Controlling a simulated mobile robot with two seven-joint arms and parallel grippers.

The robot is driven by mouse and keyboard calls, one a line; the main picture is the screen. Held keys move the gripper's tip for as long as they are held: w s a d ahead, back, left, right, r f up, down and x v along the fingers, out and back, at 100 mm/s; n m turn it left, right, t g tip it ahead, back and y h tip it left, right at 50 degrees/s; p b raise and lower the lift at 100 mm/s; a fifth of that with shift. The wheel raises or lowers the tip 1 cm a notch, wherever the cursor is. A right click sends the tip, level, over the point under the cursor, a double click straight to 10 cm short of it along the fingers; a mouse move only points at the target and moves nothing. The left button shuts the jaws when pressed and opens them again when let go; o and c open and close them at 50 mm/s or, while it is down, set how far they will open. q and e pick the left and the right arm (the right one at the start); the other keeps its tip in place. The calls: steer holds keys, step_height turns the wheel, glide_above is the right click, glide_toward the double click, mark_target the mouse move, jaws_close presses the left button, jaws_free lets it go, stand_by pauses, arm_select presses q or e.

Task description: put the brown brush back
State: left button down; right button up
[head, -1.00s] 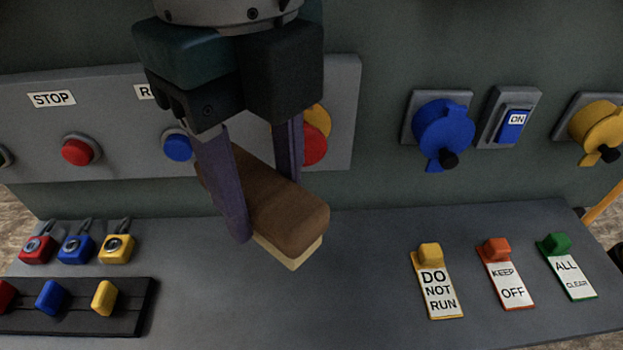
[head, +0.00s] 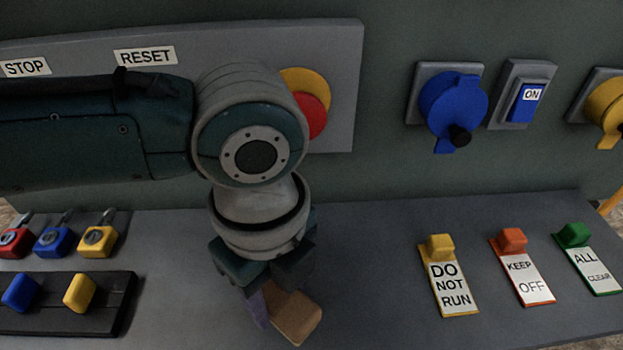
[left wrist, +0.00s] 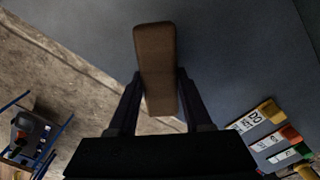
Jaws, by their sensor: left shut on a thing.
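The brown brush (head: 294,315) has a brown wooden back and a pale underside edge. My left gripper (head: 275,305) is shut on it, with a finger on each side. In the head view the arm and wrist hide part of the brush. In the left wrist view the brush (left wrist: 156,70) lies lengthwise between the two fingers (left wrist: 156,95), beyond the black palm. It is near the front edge of the grey shelf. I cannot tell how high it is above the shelf. My right gripper is not in view.
Padlocks (head: 53,241) and a black rack (head: 110,300) with coloured blocks stand left on the grey shelf (head: 370,280). Tags (head: 450,285) lie right. The shelf's middle is clear.

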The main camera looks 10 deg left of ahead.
arm_select(q)
steer(key=shift+f, duration=0.4)
steer(key=shift+f, duration=0.15)
steer(key=shift+c, duration=1.7)
jaws_free()
